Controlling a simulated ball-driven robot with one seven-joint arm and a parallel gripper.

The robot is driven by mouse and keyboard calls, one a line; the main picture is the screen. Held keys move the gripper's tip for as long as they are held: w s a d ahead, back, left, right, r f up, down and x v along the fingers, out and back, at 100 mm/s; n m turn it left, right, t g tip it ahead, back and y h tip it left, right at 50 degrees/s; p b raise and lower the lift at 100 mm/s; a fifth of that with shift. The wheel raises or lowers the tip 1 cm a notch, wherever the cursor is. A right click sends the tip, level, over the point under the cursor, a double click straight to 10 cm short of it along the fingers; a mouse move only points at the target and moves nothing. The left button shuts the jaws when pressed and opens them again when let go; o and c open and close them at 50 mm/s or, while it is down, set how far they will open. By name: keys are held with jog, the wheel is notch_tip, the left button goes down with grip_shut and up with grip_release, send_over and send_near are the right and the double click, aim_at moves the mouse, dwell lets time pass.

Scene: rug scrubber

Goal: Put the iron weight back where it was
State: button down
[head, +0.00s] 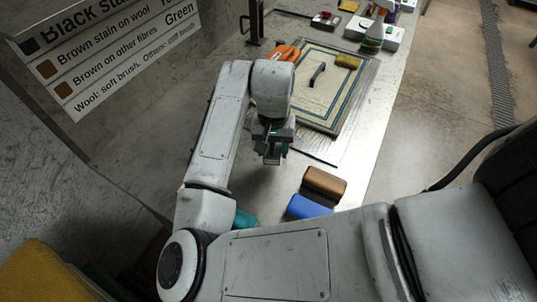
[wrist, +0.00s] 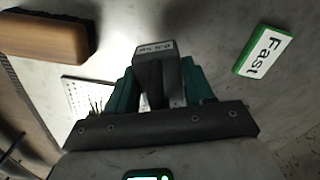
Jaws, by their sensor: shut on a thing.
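The iron weight is a dark grey block with a small white label on its end; it shows in the wrist view (wrist: 158,75). My gripper (wrist: 158,92) has teal fingers, shut on either side of the weight. In the head view my gripper (head: 272,148) hangs above the bare metal bench, between the rug and the brushes. A dark block shows at its tip. The label is too small to read surely. I cannot tell how high the weight is above the bench.
A brown block (head: 324,182), a blue block (head: 308,207) and a teal thing (head: 244,218) lie nearer.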

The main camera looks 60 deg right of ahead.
aim_at(269, 157)
jog(key=shift+w+f, duration=0.6)
jog(key=shift+f, duration=0.05)
jog(key=shift+f+p, duration=0.45)
jog(key=shift+f, duration=1.1)
jog(key=shift+f, duration=0.1)
jog(key=shift+c, duration=2.1)
grip_release()
notch_tip(269, 157, up, 12)
jog(key=shift+r+b, duration=0.1)
jog(key=shift+b, duration=0.45)
